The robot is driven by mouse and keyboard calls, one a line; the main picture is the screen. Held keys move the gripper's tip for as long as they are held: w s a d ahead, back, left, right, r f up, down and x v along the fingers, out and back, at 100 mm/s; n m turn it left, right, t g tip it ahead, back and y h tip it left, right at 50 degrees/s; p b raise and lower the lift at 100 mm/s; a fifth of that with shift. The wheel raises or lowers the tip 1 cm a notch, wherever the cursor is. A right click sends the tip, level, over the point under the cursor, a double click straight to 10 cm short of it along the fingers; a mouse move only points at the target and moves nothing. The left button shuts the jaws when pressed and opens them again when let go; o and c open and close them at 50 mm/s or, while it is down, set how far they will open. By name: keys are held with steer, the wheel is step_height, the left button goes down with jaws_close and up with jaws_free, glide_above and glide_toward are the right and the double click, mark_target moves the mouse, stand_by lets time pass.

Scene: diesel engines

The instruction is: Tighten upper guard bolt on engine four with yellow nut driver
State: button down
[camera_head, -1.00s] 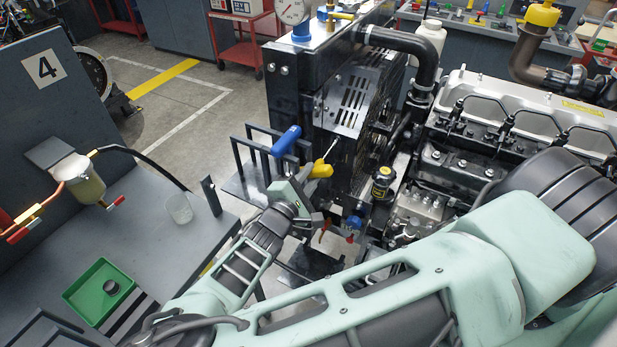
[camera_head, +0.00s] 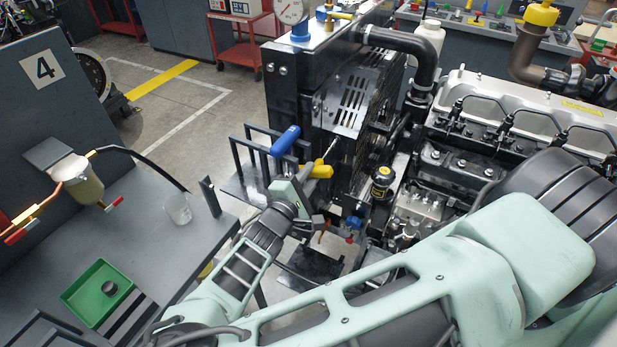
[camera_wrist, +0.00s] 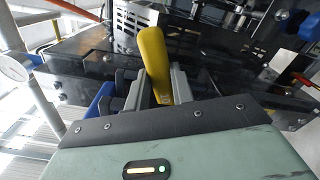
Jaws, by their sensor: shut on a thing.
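The yellow nut driver (camera_head: 320,171) is in my gripper (camera_head: 300,184), with its thin shaft pointing up and to the right toward the slotted metal guard (camera_head: 352,103). In the wrist view my gripper (camera_wrist: 160,92) is shut on the yellow handle (camera_wrist: 153,58). In the head view the tip shows below the guard's lower edge; I cannot tell whether it touches anything. The upper guard bolt is not clear in either view. The guard is on the engine (camera_head: 445,165). A plate with the number 4 (camera_head: 42,68) is on the grey panel at the left.
A grey bench (camera_head: 150,250) with a green tray (camera_head: 92,302) and a clear cup (camera_head: 178,209) is at the left. A black-capped yellow canister (camera_head: 383,182) stands right of my gripper.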

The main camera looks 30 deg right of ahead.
steer(key=shift+m+b, duration=0.35)
steer(key=shift+m, duration=0.85)
steer(key=shift+s+a, duration=0.1)
steer(key=shift+a, duration=0.1)
steer(key=v, duration=0.8)
steer(key=shift+b, duration=0.35)
steer(key=shift+s, duration=0.1)
